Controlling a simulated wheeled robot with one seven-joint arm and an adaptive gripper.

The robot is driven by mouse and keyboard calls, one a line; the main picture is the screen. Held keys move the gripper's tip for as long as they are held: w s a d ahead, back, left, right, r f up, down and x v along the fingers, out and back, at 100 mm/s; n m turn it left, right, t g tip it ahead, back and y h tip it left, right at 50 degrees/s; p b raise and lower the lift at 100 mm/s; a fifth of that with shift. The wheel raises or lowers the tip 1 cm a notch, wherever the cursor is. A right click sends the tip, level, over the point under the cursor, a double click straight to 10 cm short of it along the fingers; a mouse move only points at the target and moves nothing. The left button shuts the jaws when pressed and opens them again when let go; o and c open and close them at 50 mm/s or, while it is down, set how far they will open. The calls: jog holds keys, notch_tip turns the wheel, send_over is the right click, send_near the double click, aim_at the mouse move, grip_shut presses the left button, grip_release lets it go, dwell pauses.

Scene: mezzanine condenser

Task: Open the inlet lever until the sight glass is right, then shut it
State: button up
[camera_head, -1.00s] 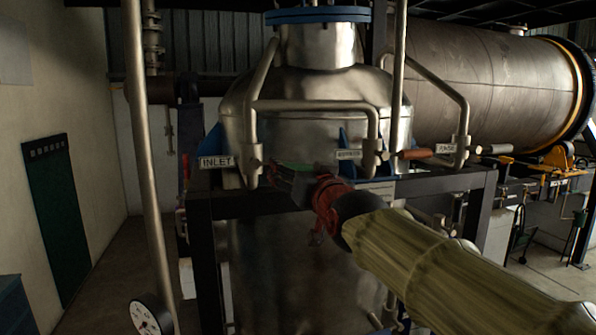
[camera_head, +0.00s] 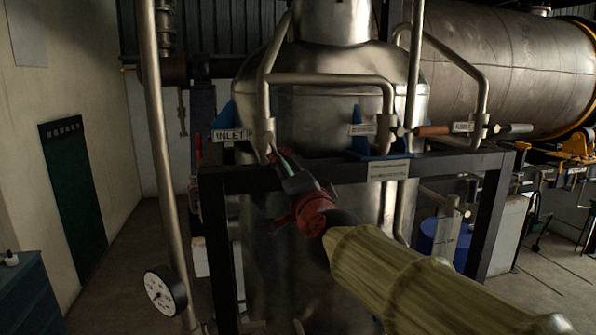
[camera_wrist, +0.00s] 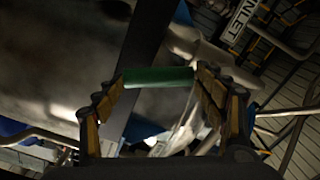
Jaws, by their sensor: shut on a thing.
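The inlet lever's green handle (camera_wrist: 158,77) lies across between the two fingers of my gripper (camera_wrist: 160,80) in the wrist view, and the gripper is shut on it. In the head view my gripper (camera_head: 284,168) is just below and right of the inlet valve (camera_head: 265,135), beside the INLET label (camera_head: 229,135). Only a thin green strip of the handle (camera_head: 287,170) shows there, slanting down from the valve; the fingers hide the rest. I cannot make out a sight glass in either view.
Two more valves with a red-brown handle (camera_head: 433,130) and a pale handle (camera_head: 516,128) stand to the right. A dark frame beam (camera_head: 440,168) runs below them. A pipe with a round gauge (camera_head: 165,290) stands at left. The steel vessel (camera_head: 330,105) is behind.

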jog(key=shift+s+a+f+m+b, duration=0.15)
jog(key=shift+a+f+m, duration=0.1)
jog(key=shift+a+m, duration=0.55)
jog(key=shift+s+a+f+m+b, duration=0.1)
jog(key=shift+s+a+f+m, duration=0.3)
jog(key=shift+m, duration=0.6)
jog(key=shift+w+a+f+m+b, duration=0.1)
jog(key=shift+a+f+m, duration=0.05)
jog(key=shift+a+m, duration=0.7)
jog(key=o, duration=1.5)
jog(key=shift+o, duration=0.6)
jog(key=shift+r, duration=0.1)
jog(key=shift+d+r, duration=0.1)
jog(key=shift+r, duration=0.3)
jog(key=shift+s, duration=0.2)
